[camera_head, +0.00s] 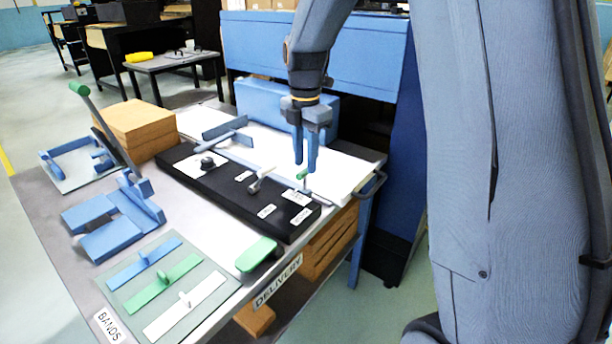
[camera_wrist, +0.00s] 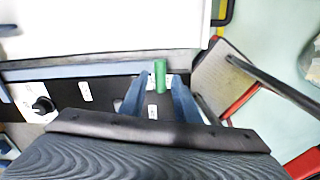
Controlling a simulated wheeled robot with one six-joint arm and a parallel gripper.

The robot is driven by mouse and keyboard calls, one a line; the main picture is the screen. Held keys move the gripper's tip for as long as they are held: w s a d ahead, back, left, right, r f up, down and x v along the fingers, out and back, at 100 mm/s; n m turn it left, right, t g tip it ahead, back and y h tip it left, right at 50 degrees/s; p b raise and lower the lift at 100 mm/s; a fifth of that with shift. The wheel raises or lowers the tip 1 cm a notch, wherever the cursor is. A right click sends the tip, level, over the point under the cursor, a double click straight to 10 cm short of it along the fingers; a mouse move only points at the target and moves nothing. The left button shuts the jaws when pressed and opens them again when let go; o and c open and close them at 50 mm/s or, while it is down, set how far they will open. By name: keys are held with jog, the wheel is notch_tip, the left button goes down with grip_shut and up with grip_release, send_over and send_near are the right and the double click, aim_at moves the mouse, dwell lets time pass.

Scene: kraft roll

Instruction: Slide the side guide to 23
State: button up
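A small green-topped handle (camera_head: 303,175) stands at the panel's right end, near the rail. My gripper (camera_head: 306,168) points down over this handle. In the wrist view the green handle (camera_wrist: 160,76) shows between my two fingers (camera_wrist: 160,98), which are apart with a gap on each side. No scale number is readable, so the guide's setting cannot be told.
The black panel (camera_head: 215,190) carries a black knob (camera_head: 207,162), a pale lever (camera_head: 262,178) and white labels. The white sheet (camera_head: 345,172) lies behind it.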

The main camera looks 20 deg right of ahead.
aim_at(305, 169)
jog(key=shift+f, duration=2.75)
grip_shut()
